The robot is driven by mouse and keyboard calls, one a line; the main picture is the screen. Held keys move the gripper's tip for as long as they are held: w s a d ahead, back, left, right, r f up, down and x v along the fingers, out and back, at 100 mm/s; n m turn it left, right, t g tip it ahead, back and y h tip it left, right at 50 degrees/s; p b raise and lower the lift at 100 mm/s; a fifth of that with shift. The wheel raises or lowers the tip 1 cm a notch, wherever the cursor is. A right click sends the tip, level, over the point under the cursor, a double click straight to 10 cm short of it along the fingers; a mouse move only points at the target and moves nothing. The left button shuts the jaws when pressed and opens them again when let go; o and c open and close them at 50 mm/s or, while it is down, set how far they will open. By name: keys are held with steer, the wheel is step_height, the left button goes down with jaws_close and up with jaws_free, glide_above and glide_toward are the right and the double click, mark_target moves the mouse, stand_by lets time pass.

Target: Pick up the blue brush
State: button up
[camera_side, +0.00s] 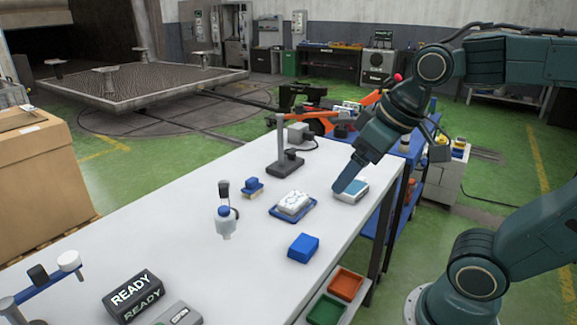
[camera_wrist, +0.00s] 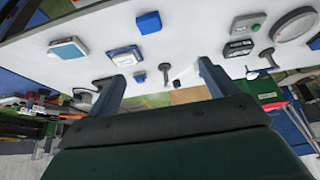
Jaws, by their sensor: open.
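The blue brush (camera_side: 252,187) is small, with a blue top over a tan lower part. It stands on the white table, left of the middle row of items in the side view. In the wrist view it seems to be the small blue shape (camera_wrist: 139,76) between my fingers in the picture, well beyond them. My gripper (camera_side: 347,182) is over the far right part of the table, in front of a white and blue box, apart from the brush. The wrist view shows its two fingers (camera_wrist: 160,86) spread wide with nothing between them.
The white table (camera_side: 200,180) also bears a blue block (camera_side: 303,248), a white device on a blue tray (camera_side: 293,205), a white and blue box (camera_side: 352,191), a blue-capped bottle (camera_side: 226,222), a stand (camera_side: 283,165) and a READY sign (camera_side: 133,295). Bare tabletop surrounds the brush.

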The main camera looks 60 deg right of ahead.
steer(key=w+d+r, duration=0.1)
steer(key=w+d, duration=0.2)
steer(key=w, duration=0.7)
glide_above(253, 179)
steer(key=s, duration=0.5)
step_height(253, 179, down, 13)
steer(key=shift+w+f+g, duration=0.1)
steer(key=shift+g, duration=0.3)
steer(key=shift+a+f, duration=0.1)
steer(key=x, duration=0.7)
steer(key=shift+w+f, duration=0.2)
steer(key=shift+f, duration=0.15)
steer(key=shift+w+f, duration=0.15)
steer(key=shift+f, duration=0.15)
steer(key=shift+f, duration=0.1)
